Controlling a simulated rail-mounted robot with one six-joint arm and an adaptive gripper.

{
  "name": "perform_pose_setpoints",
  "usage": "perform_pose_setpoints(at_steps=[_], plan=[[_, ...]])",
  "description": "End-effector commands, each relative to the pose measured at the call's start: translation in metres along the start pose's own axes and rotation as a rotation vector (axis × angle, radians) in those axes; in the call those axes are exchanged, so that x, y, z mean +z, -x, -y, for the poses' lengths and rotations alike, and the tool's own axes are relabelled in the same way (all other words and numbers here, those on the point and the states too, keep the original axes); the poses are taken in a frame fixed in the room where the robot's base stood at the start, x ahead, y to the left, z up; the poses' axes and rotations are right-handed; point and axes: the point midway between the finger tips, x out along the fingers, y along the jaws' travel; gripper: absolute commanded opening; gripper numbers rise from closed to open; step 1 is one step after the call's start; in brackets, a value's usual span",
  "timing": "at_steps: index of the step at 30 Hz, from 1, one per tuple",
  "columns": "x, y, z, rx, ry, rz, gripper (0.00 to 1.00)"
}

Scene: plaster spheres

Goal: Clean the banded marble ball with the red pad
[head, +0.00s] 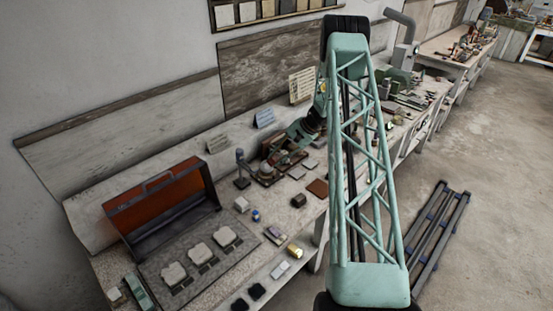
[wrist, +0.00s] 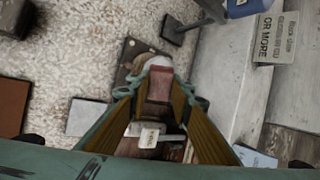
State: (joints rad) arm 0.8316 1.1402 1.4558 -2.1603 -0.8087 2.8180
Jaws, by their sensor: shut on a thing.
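In the wrist view my gripper (wrist: 160,80) is shut on the red pad (wrist: 160,84), a small dull-red block between its fingertips. Just beyond the pad is a pale rounded thing with a brownish edge, likely the banded marble ball (wrist: 157,62). It sits on a dark plate (wrist: 128,52). The pad overlaps it in the picture; whether they touch I cannot tell. The pad and fingers hide much of the ball. In the head view my gripper reaches down over the back of the bench, and ball and pad are too small to make out.
A grey tile (wrist: 88,117) and a brown tile (wrist: 12,106) lie near the plate. A lettered card (wrist: 275,36) stands by the wall. On the bench are an open orange-red case (head: 160,207), a blue jar (head: 256,215) and a gold cylinder (head: 294,250).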

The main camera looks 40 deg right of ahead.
Motion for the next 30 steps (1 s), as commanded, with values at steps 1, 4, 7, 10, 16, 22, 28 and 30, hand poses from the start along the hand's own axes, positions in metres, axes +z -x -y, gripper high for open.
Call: perform_pose_setpoints(at_steps=[1, 4, 7, 10, 16, 22, 28, 30], plan=[[0.001, -0.001, -0.001, 0.001, 0.000, 0.002, 0.12], [0.001, -0.001, -0.001, 0.001, 0.000, 0.002, 0.12], [0.002, -0.001, -0.001, 0.001, 0.000, 0.003, 0.12], [0.005, -0.001, -0.001, 0.001, -0.001, 0.003, 0.12], [0.013, -0.001, -0.001, 0.001, -0.001, 0.004, 0.12], [0.017, 0.000, -0.001, 0.002, -0.001, 0.004, 0.12], [0.017, -0.001, -0.001, 0.002, -0.001, 0.004, 0.12], [0.017, -0.001, -0.001, 0.002, -0.001, 0.004, 0.12]])
